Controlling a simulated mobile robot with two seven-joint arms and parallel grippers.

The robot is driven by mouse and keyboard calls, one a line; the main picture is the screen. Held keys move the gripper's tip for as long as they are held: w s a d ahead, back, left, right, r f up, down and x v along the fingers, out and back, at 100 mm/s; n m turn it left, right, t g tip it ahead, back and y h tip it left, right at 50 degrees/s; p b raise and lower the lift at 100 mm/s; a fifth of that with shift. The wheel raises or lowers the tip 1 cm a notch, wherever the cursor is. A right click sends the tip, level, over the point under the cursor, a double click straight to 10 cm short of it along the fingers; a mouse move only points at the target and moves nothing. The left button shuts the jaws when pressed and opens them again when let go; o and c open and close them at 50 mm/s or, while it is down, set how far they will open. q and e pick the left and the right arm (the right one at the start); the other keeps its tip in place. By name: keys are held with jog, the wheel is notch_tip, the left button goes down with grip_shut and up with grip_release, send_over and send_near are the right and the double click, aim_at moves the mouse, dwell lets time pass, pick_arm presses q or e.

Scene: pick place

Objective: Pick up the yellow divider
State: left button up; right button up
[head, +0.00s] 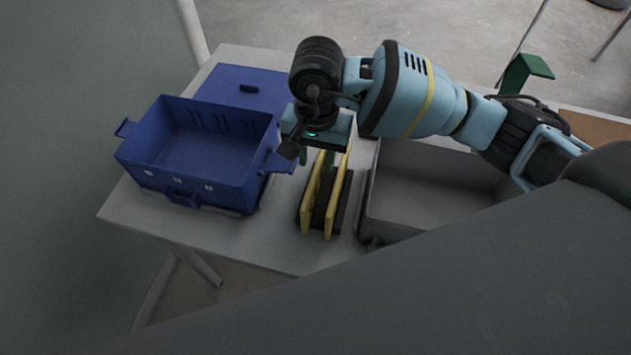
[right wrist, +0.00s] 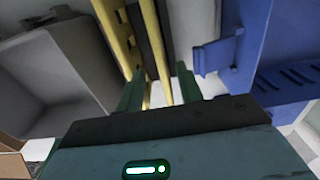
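Two yellow dividers stand upright side by side in a dark rack (head: 320,212) on the table: the left divider (head: 309,200) and the right divider (head: 334,203). My right gripper (head: 312,155) points down over their far ends, which it partly hides. In the right wrist view its two green fingers (right wrist: 158,78) are apart, with yellow strips showing in the gap: one divider (right wrist: 112,28) and the other divider (right wrist: 156,40). I cannot tell whether the fingers touch either one. My left gripper is out of view.
A blue crate (head: 150,170) with side handles stands left of the rack, a blue lid-like panel (head: 225,85) behind it. A grey bin (head: 370,215) stands close on the right. The white table (head: 270,240) is bare near its front edge.

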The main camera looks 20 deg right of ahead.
aim_at(315, 170)
jog(key=shift+a+f, duration=0.15)
jog(key=shift+f, duration=2.2)
grip_shut()
